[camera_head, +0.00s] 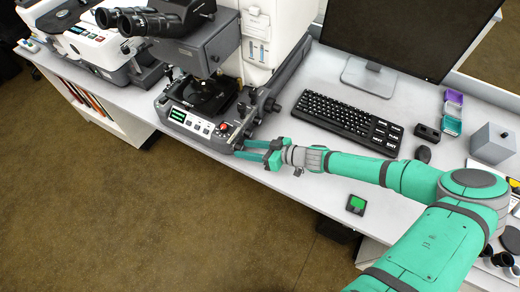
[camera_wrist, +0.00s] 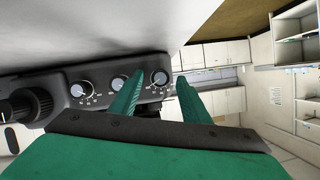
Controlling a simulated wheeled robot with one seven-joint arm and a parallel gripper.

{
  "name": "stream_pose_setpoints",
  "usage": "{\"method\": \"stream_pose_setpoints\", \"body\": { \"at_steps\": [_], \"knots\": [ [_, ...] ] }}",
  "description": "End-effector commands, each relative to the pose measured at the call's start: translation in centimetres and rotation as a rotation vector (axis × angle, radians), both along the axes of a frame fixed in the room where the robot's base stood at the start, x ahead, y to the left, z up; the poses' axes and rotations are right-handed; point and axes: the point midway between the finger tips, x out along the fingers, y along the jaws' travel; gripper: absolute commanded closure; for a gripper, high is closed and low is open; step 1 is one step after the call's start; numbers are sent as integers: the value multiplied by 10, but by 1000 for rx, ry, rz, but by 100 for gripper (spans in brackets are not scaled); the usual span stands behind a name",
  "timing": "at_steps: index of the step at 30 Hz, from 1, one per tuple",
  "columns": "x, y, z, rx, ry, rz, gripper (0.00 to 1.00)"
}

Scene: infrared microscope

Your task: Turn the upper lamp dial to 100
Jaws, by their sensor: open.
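The microscope (camera_head: 207,55) stands at the back left of the bench, with a control panel at its base. In the wrist view its dark side panel carries a row of three silver dials: a left dial (camera_wrist: 77,90), a middle dial (camera_wrist: 118,82) and a right dial (camera_wrist: 159,77). Their scale marks are too small to read, and I cannot tell which is the upper lamp dial. My green gripper (camera_head: 246,149) is at the base's front right corner. In the wrist view my gripper (camera_wrist: 158,84) is open, its fingers on either side of the right dial; contact is unclear.
A black knob (camera_wrist: 32,104) sticks out left of the dials. A keyboard (camera_head: 345,120), a monitor (camera_head: 390,30) and a mouse (camera_head: 423,153) are right of the microscope. A small green-screened device (camera_head: 356,204) lies near the bench's front edge. Bench around it is clear.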

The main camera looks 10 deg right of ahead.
Motion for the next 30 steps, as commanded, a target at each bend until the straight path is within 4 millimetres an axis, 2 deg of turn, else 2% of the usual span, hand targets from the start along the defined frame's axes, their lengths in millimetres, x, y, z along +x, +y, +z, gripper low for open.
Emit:
{"method": "stream_pose_setpoints", "body": {
  "at_steps": [16, 22, 30],
  "knots": [
    [-37, -68, 31, 1, -1, -4, 57],
    [-44, -78, 35, 0, 0, -1, 57],
    [-44, -79, 36, 0, 1, -1, 57]
  ]
}}
